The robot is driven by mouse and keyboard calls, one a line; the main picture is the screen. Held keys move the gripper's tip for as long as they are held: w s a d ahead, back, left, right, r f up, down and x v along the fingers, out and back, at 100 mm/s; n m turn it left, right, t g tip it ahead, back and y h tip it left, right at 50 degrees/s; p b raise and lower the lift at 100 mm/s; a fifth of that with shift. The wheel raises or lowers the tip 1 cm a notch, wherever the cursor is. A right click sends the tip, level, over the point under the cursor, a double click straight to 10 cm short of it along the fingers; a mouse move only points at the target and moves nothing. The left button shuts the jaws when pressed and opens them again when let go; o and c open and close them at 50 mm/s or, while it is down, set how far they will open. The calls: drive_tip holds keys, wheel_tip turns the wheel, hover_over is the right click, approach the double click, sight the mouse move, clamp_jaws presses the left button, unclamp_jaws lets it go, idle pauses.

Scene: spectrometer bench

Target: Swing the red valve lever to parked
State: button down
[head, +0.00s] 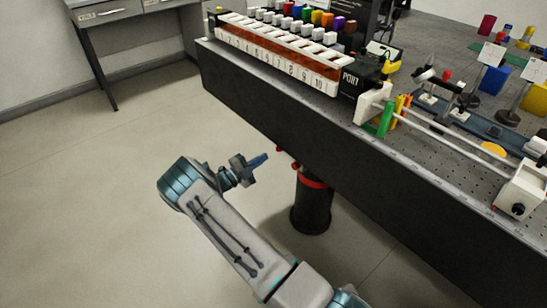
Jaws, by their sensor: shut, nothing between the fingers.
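My gripper (264,157) is left of these parts, in front of the bench's lower edge. Its blue fingers are shut with nothing between them and point right, towards the red parts. They look apart from the red parts by a small gap in the picture.
The bench (300,130) runs diagonally across the view. A numbered rack (275,58) and optics stand on top. The floor (110,190) at left is clear; a desk (110,18) stands at the back left.

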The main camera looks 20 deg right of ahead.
drive_tip(key=a, duration=0.1)
drive_tip(key=w+a, duration=0.1)
drive_tip(key=a, duration=0.1)
drive_tip(key=w+a, duration=0.1)
drive_tip(key=shift+w+a+f, duration=0.1)
drive_tip(key=shift+a+f, duration=0.05)
drive_tip(key=shift+f, duration=0.15)
